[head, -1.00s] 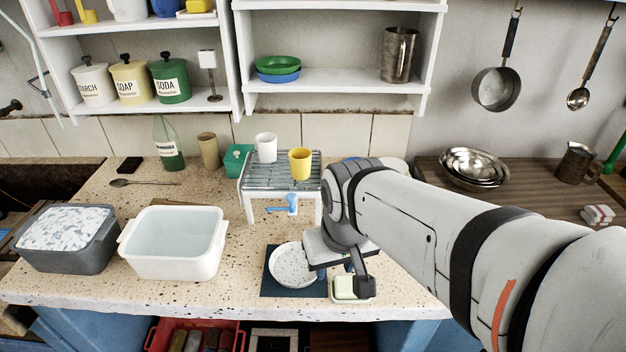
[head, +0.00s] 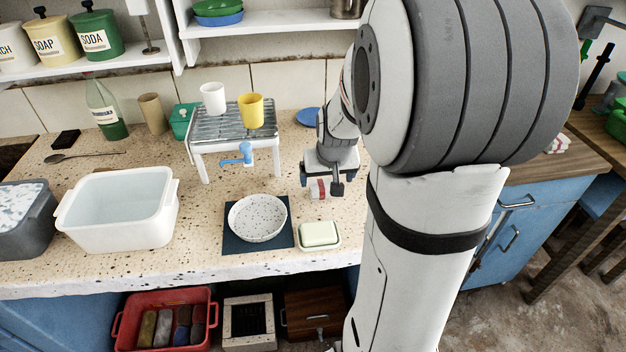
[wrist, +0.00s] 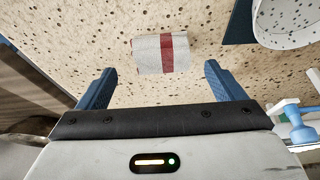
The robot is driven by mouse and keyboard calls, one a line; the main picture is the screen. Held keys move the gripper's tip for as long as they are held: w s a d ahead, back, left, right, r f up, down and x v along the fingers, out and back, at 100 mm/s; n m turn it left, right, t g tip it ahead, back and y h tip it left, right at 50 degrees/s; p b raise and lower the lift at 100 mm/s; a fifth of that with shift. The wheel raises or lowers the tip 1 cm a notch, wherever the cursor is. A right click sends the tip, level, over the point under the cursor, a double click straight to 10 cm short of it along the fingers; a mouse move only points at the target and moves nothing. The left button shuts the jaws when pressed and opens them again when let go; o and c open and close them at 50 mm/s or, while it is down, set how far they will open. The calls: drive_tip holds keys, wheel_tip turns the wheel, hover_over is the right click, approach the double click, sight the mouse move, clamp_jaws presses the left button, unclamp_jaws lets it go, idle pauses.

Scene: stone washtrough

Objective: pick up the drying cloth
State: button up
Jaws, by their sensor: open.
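The drying cloth looks like a small white folded roll with a red band. It lies on the speckled worktop in the wrist view (wrist: 150,55), just beyond and between my fingertips. In the head view the cloth (head: 314,190) shows partly behind my gripper (head: 320,184). My gripper is open, with its two blue fingers (wrist: 158,76) apart and nothing held between them. I cannot tell from these views how high the fingertips are above the worktop.
A speckled bowl (head: 257,218) on a dark mat (head: 238,245) and a soap dish (head: 319,245) stand close by. A rack (head: 200,145) with cups and a blue tap is left of my gripper. A white basin (head: 120,235) stands further left.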

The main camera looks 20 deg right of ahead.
sight(324, 184)
drive_tip(key=x, duration=0.5)
drive_tip(key=shift+w+f, duration=0.2)
drive_tip(key=shift+w, duration=0.2)
drive_tip(key=shift+c, duration=0.2)
drive_tip(key=c, duration=1)
wheel_tip(324, 184, up, 10)
drive_tip(key=shift+r+p, duration=0.1)
drive_tip(key=shift+p, duration=0.3)
drive_tip(key=shift+c, duration=0.2)
drive_tip(key=o, duration=0.5)
drive_tip(key=c, duration=0.4)
